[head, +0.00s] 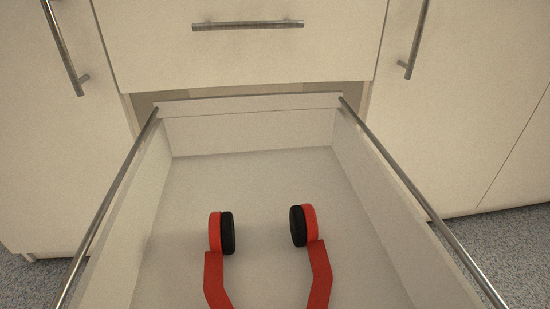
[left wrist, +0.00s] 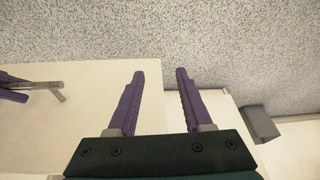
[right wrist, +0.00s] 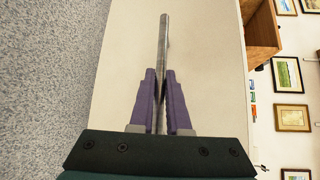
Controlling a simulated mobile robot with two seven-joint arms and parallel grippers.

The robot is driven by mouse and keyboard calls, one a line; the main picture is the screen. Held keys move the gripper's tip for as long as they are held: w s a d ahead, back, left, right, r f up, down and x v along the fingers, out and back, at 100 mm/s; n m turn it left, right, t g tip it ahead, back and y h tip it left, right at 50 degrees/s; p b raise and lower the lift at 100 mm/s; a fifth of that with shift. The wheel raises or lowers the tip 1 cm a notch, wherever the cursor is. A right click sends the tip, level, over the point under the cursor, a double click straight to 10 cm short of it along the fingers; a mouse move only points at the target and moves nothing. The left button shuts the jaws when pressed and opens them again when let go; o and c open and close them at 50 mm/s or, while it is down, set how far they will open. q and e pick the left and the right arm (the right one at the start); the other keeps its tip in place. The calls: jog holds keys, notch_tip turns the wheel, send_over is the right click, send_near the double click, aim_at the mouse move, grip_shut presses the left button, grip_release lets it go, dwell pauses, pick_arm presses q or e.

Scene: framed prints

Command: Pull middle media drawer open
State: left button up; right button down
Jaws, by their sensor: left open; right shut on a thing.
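The open drawer (head: 260,180) is pulled well out in the head view, below a closed drawer with a bar handle (head: 248,25). A red and black pair of headphones (head: 318,270) lies inside it; its lower part is cut off. My right gripper (right wrist: 160,76) is shut on a metal bar handle (right wrist: 164,38) in front of a cream panel. In the left wrist view, a bar handle (left wrist: 44,86) has purple fingers at its left end. My left gripper (left wrist: 159,74) is open and empty near the panel edge. Neither gripper shows in the head view.
Metal rails (head: 120,185) run along both drawer sides. Closed cabinet doors with bar handles stand at left (head: 62,45) and right (head: 417,40). Speckled floor (head: 500,240) is visible beside the cabinets. Framed prints (right wrist: 287,76) show at right in the right wrist view.

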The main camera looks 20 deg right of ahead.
jog(key=c, duration=0.9)
grip_release()
jog(key=p+v, duration=0.1)
jog(key=v, duration=0.9)
jog(key=shift+p, duration=0.4)
